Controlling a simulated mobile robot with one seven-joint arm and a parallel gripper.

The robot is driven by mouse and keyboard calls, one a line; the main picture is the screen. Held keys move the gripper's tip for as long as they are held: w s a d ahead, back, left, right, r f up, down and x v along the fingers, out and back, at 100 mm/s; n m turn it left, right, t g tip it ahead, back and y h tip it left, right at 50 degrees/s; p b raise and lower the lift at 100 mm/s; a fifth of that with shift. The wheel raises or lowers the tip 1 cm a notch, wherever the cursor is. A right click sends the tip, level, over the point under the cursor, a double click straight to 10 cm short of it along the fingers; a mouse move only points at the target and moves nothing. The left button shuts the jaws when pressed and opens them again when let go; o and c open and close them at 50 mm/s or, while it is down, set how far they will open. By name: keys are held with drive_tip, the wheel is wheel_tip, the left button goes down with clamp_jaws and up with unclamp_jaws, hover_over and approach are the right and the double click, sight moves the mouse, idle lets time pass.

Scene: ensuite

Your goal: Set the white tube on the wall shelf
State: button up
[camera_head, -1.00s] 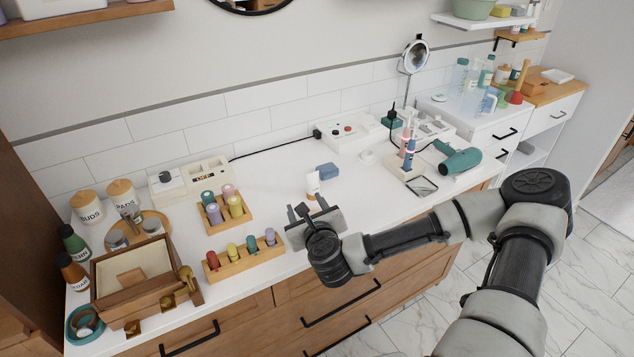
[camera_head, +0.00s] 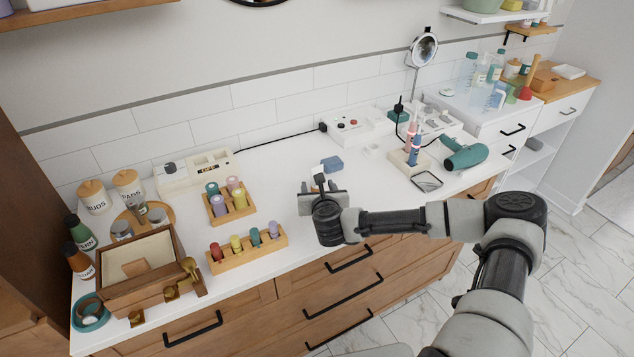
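My gripper (camera_head: 319,186) is over the front part of the white counter (camera_head: 285,165), just in front of a small blue block (camera_head: 332,164). Its back and wrist face the camera, so the gap between its fingers is not clear. The white tube is hidden, or nearly so, behind my gripper, and I cannot tell whether the fingers touch it. A wooden wall shelf (camera_head: 95,17) shows at the upper left. A white wall shelf (camera_head: 480,17) with a green bowl (camera_head: 483,5) is at the upper right.
Wooden racks of coloured bottles (camera_head: 247,250) and a wooden box (camera_head: 140,268) stand to the left. A toothbrush holder (camera_head: 408,162), a teal hair dryer (camera_head: 464,153) and a round mirror (camera_head: 424,50) stand to the right. Bare counter lies around my gripper.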

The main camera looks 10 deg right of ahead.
drive_tip(key=x, duration=0.5)
drive_tip(key=shift+w+d+r, duration=0.2)
drive_tip(key=shift+r, duration=0.1)
drive_tip(key=shift+c, duration=0.2)
drive_tip(key=shift+r, duration=0.1)
clamp_jaws()
